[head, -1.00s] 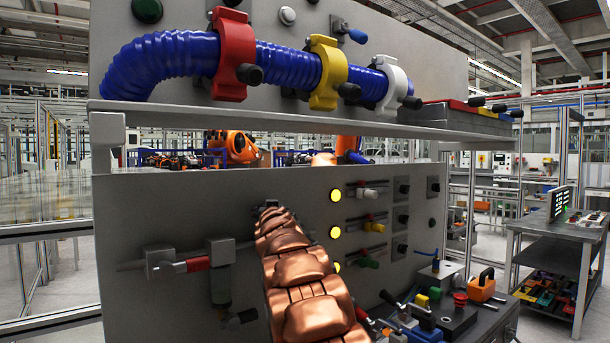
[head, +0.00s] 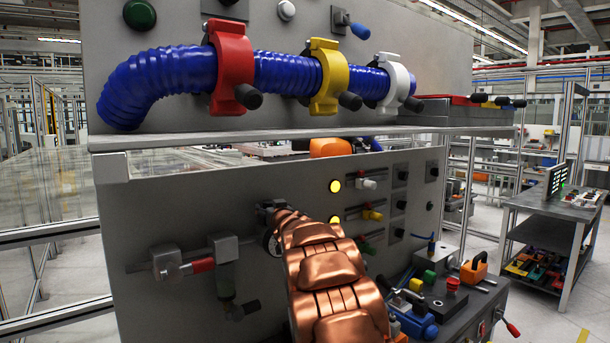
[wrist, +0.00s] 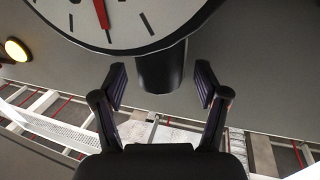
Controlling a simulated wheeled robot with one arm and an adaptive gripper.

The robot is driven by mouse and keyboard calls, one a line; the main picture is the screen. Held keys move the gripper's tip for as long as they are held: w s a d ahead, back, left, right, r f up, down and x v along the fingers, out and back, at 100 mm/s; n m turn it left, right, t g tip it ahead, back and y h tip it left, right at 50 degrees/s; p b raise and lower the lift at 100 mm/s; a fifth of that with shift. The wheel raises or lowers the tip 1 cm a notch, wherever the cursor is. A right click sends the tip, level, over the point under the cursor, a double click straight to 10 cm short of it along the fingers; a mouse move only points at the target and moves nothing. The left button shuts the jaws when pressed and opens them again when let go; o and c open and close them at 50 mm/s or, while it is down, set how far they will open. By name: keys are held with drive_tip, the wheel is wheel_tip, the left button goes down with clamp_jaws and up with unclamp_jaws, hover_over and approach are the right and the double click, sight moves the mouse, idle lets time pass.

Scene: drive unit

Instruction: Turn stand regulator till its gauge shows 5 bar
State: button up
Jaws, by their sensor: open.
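The gauge (wrist: 135,22) fills the top of the wrist view, with a white dial, black tick marks and a red needle (wrist: 101,12). Its upper part is cut off and I cannot read numbers. The dark round regulator knob (wrist: 160,68) sits just below the dial. My gripper (wrist: 161,84) is open, with one fingertip on each side of the knob and gaps between; it does not grip it. In the head view a sliver of the gauge (head: 269,243) shows on the grey panel, left of my copper-coloured arm, which hides the knob.
A shelf (head: 300,135) with a blue hose (head: 165,72) in coloured clamps overhangs the panel (head: 150,215). Yellow lamps (head: 335,186) and small valves are to the right. A cluttered bench (head: 450,305) stands lower right.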

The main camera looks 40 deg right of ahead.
drive_tip(key=shift+d+r+n+y+p, duration=0.15)
drive_tip(key=shift+n+y+p, duration=0.45)
drive_tip(key=shift+p, duration=1.85)
drive_tip(key=b+v, duration=0.4)
drive_tip(key=v, duration=0.4)
drive_tip(key=s+d+r+m+h+b, duration=0.3)
drive_tip(key=r+m, duration=0.5)
drive_tip(key=m, duration=1.1)
drive_tip(key=shift+s+d+h, duration=0.65)
drive_tip(key=shift+d+h, duration=0.35)
drive_tip(key=shift+d, duration=0.05)
